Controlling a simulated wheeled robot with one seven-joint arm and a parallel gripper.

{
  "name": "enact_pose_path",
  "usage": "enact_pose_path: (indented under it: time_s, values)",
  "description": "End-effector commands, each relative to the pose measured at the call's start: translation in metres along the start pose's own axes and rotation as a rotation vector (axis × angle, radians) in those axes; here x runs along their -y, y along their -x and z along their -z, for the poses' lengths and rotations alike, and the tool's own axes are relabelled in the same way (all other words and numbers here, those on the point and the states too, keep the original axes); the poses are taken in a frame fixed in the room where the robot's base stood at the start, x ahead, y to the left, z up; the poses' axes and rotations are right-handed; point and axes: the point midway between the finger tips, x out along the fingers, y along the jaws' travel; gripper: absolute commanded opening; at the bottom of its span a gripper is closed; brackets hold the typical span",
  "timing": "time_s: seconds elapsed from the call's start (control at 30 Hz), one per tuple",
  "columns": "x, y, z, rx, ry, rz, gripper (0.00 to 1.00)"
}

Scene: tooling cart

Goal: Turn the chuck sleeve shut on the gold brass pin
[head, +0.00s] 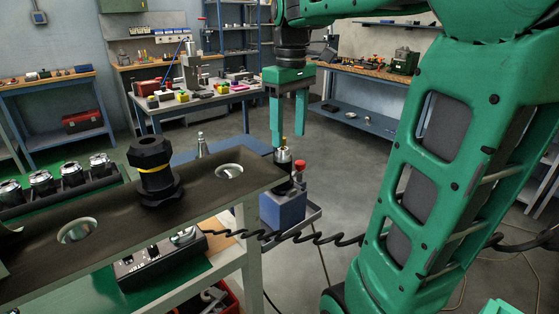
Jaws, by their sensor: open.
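A small chuck (284,157) with a dark and metallic body stands upright above a blue block (284,208), just past the end of the dark shelf. A thin gold pin (284,142) appears to stick up from its top; it is too small to tell how it sits in the chuck. My green gripper (288,139) points down over the chuck. Its two fingers are apart, with the left finger in front of or beside the chuck's top. Contact with the sleeve cannot be told. The chuck's lower part is partly hidden by the shelf end.
A red knob (300,165) stands close right of the chuck. A black holder with a yellow ring (152,170) stands on the dark shelf (110,208), which has round holes. Several metal holders sit at left. A coiled black cable (325,239) hangs below.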

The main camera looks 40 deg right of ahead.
Motion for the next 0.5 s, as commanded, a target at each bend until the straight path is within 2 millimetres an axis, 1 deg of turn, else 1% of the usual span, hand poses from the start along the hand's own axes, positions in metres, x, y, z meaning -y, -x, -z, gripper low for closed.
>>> enact_pose_path:
  time_s: [0.03,0.1,0.17,0.23,0.37,0.5]
  values:
    - [-0.001,0.007,0.009,0.0,0.036,0.0,0.57]
    - [-0.002,0.013,0.016,0.001,0.074,0.001,0.57]
    - [-0.002,0.016,0.019,0.001,0.091,0.001,0.57]
    - [-0.002,0.014,0.021,0.002,0.1,0.002,0.57]
    - [-0.001,0.001,0.02,0.003,0.1,0.003,0.57]
    - [-0.001,-0.023,0.02,0.004,0.098,0.003,0.57]
